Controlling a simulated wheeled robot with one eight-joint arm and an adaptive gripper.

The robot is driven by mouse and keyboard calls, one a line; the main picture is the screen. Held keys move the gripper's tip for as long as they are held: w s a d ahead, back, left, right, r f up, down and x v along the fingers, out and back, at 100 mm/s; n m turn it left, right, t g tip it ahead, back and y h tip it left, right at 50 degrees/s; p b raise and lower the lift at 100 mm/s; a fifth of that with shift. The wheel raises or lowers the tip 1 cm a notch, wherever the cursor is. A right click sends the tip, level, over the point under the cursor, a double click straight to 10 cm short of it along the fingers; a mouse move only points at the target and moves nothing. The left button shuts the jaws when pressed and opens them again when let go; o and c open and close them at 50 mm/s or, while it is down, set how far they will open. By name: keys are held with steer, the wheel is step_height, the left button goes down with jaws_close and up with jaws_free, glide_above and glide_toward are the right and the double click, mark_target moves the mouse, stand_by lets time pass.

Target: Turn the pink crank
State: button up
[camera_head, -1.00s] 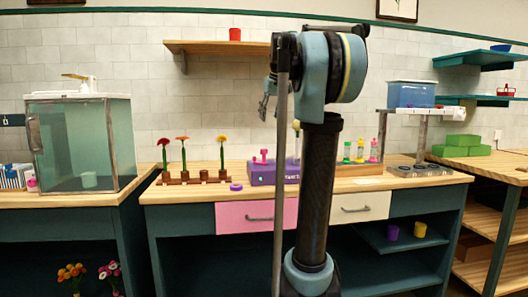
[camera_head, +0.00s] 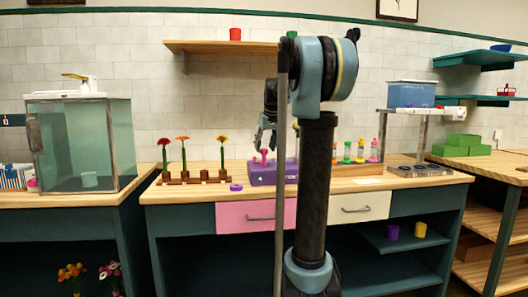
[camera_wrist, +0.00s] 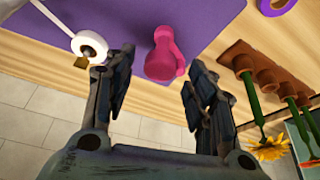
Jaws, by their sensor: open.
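The pink crank (camera_head: 264,157) stands on top of a purple box (camera_head: 268,175) on the counter. In the wrist view the pink crank (camera_wrist: 164,55) shows as a rounded knob against the purple surface (camera_wrist: 130,20). It lies between and just beyond my fingertips. My gripper (camera_head: 266,136) is close above the box, fingers pointing down. In the wrist view my gripper (camera_wrist: 158,75) is open, with nothing between its fingers. My arm hides the right part of the box in the head view.
A white ring-shaped part (camera_wrist: 88,46) is beside the left finger. A brown flower rack (camera_head: 195,178) with several flowers stands left of the box, a purple ring (camera_head: 236,187) between them. Small colourful bottles (camera_head: 360,152) stand to the right.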

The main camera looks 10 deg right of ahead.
steer(key=shift+x, duration=0.9)
steer(key=c, duration=1)
steer(key=shift+c, duration=0.2)
steer(key=shift+a+m+h, duration=0.1)
steer(key=shift+m+h, duration=0.7)
steer(key=shift+m, duration=1.4)
